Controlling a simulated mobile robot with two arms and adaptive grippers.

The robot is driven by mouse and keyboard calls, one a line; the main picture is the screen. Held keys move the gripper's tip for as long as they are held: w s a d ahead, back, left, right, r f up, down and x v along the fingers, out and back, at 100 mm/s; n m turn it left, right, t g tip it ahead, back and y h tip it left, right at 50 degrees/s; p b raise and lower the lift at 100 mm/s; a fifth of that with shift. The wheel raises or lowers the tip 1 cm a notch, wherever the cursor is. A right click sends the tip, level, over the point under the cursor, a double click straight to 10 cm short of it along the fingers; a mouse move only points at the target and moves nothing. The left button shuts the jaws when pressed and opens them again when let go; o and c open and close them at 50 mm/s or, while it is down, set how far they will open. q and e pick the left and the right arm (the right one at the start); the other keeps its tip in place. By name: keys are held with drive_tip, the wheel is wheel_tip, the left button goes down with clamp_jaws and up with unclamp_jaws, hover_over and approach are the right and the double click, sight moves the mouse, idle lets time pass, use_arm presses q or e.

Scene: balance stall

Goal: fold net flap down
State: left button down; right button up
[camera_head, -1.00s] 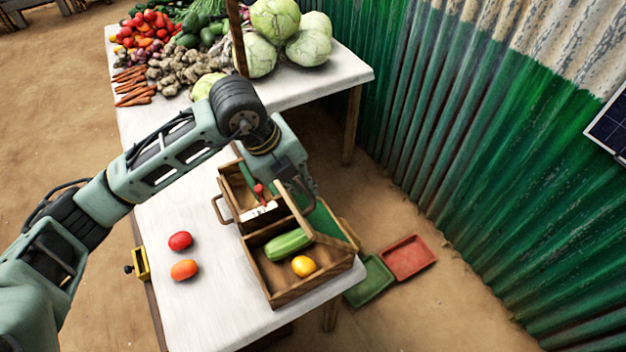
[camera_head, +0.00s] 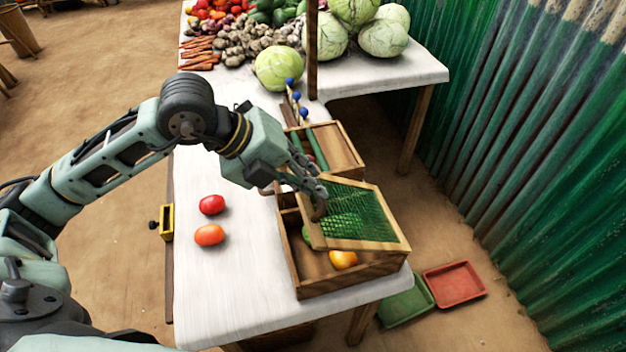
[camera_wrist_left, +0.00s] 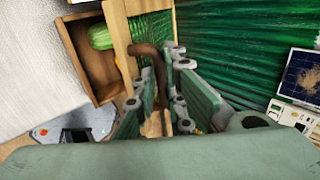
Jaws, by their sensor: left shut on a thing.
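The net flap, a wooden frame with green mesh (camera_head: 366,212), lies tilted over the front compartment of the wooden crate (camera_head: 345,283). Its near edge looks raised above the crate's rim. My left gripper (camera_head: 319,197) is at the flap's left side, shut on its brown curved handle (camera_head: 320,210). In the left wrist view the handle (camera_wrist_left: 148,52) runs between the fingers (camera_wrist_left: 158,95). A green vegetable shows partly under the net, and clearly in the left wrist view (camera_wrist_left: 101,37). A yellow-orange fruit (camera_head: 343,259) shows below the flap's near edge. My right gripper is not seen.
Two red-orange tomatoes (camera_head: 210,235) lie on the white table (camera_head: 235,290) left of the crate. Several blue-topped sticks (camera_head: 297,98) stand behind it. Cabbages (camera_head: 350,38) fill the back. Green and red trays (camera_head: 455,286) lie on the ground at right.

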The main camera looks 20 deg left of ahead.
use_arm(q)
drive_tip(key=shift+s+f, duration=0.1)
idle(0.3)
drive_tip(key=c, duration=1.8)
unclamp_jaws()
drive_tip(key=shift+c, duration=0.2)
drive_tip(key=shift+a, duration=0.1)
drive_tip(key=shift+a+r, duration=0.2)
drive_tip(key=shift+r, duration=0.15)
drive_tip(key=v, duration=1.1)
drive_tip(key=shift+s, duration=0.15)
drive_tip(key=shift+r, duration=0.1)
